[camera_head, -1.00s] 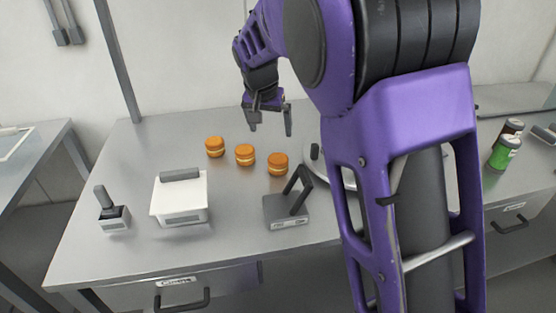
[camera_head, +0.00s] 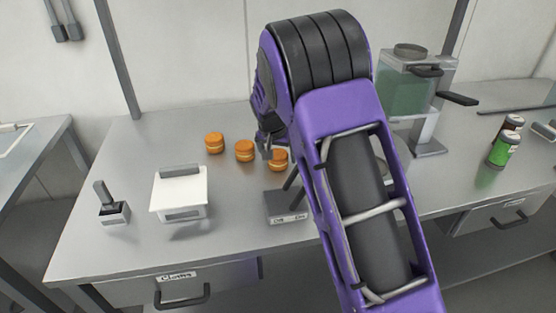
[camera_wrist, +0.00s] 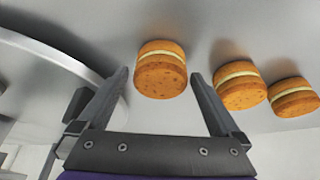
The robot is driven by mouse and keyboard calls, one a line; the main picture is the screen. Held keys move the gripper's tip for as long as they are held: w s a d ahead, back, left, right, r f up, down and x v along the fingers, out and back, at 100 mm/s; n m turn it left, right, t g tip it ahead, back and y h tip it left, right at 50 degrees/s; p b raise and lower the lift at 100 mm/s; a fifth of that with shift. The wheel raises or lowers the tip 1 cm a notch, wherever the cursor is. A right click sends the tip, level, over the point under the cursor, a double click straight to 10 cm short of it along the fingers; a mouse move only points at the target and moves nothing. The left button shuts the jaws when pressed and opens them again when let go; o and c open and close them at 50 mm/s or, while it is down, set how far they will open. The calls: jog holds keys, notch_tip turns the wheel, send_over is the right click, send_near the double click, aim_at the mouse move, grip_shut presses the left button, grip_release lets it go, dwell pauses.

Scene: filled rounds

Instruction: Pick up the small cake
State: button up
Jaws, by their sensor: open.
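Three small round orange-brown cakes with a pale cream layer stand in a row on the metal table: the left cake (camera_head: 214,143), the middle cake (camera_head: 245,151) and the right cake (camera_head: 279,161). My gripper (camera_head: 268,151) is beside the right cake and partly covers it in the head view. In the wrist view my gripper (camera_wrist: 159,76) is open, with the right cake (camera_wrist: 161,68) between and slightly beyond its fingertips, not clamped. The middle cake (camera_wrist: 238,85) and left cake (camera_wrist: 293,97) lie to the right there, outside the fingers.
A round metal plate edge (camera_wrist: 90,75) is left of the fingers in the wrist view. A grey device (camera_head: 283,207) stands in front of the right cake. A white-lidded box (camera_head: 180,195) is at the left. A dispenser (camera_head: 408,95) and cans (camera_head: 503,150) stand right.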

jog(key=shift+w+f, duration=0.2)
jog(key=shift+f, duration=0.2)
jog(key=shift+c, duration=0.2)
jog(key=c, duration=0.7)
jog(key=shift+r, duration=0.1)
